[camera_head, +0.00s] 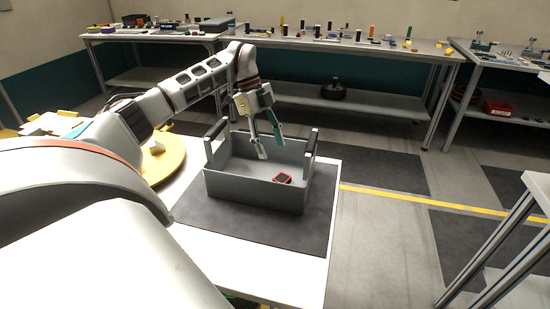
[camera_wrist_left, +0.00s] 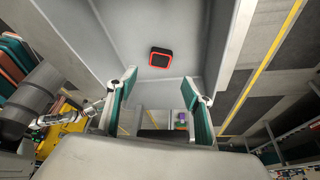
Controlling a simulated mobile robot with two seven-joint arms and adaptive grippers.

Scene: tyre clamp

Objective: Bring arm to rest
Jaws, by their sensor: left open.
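My left arm reaches in from the left in the head view. My left gripper (camera_head: 268,140) is open and empty, fingers pointing down, above the grey crate. In the left wrist view its two teal-padded fingers (camera_wrist_left: 160,100) stand wide apart with nothing between them. The grey crate (camera_head: 246,190) stands on a dark mat and has dark handles on its two raised ends. A small red-and-black block (camera_head: 282,179) lies in the crate. The block also shows in the left wrist view (camera_wrist_left: 160,58), beyond the fingertips and apart from them.
The crate's dark mat (camera_head: 300,240) lies on a white table. A yellow round plate (camera_head: 164,160) is left of the crate, partly behind my arm. Benches (camera_head: 330,44) with many small items line the back wall. Another table stands at the right edge. Floor right of the crate is clear.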

